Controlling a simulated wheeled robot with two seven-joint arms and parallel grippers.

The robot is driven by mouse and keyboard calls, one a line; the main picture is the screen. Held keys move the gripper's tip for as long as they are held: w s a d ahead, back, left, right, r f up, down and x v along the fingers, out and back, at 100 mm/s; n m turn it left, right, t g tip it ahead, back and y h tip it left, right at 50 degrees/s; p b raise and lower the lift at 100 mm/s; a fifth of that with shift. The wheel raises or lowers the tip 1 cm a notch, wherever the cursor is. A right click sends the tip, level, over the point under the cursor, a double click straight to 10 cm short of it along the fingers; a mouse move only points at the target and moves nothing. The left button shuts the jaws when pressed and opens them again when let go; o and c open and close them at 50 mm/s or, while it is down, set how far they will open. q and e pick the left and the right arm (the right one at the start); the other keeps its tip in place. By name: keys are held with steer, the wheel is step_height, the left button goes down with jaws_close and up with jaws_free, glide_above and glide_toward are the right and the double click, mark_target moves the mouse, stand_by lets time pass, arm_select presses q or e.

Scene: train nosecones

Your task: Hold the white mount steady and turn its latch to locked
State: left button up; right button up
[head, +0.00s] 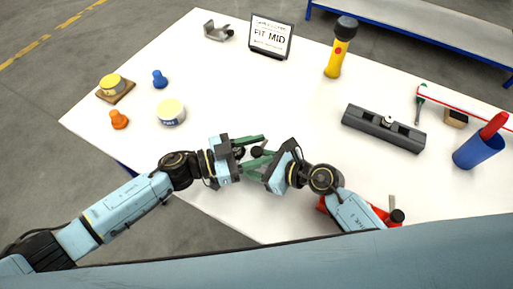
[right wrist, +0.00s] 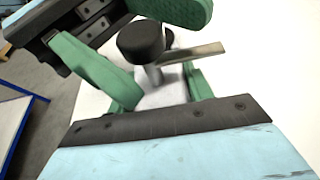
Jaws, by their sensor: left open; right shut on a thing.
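The white mount (right wrist: 166,93) shows in the right wrist view, with a metal post, a black knob (right wrist: 141,41) and a metal latch lever (right wrist: 190,54) pointing right. My right gripper (right wrist: 165,82) is shut on the mount's body, a green finger on each side. My left gripper (right wrist: 140,38) is open, its green fingers on either side of the knob; I cannot tell whether they touch it. In the head view the knob (head: 257,151) sits between my left gripper (head: 255,150) and right gripper (head: 262,160); the fingers hide most of the mount.
A red mount (head: 395,216) is partly hidden by my right arm. A dark grey bar part (head: 383,128), blue cup (head: 478,150), yellow flashlight (head: 340,50), "FIT MID" sign (head: 270,36), round tin (head: 171,112) and small knobs stand around. The table's middle (head: 255,95) is clear.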

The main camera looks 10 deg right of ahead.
arm_select(q)
steer(key=c, duration=1)
steer(key=shift+n+t, duration=0.3)
steer(key=shift+t, duration=0.2)
steer(key=n+t+y, duration=0.1)
steer(key=t, duration=0.1)
steer(key=n+t+y, duration=0.1)
steer(key=n+t, duration=0.1)
steer(key=t, duration=0.1)
steer(key=shift+s+d, duration=0.1)
steer(key=shift+r+n+t+y, duration=0.1)
steer(key=shift+n+t+y, duration=1.2)
steer(key=shift+n+t, duration=0.35)
steer(key=shift+t, duration=0.35)
steer(key=shift+n+y, duration=0.35)
steer(key=shift+y, duration=0.15)
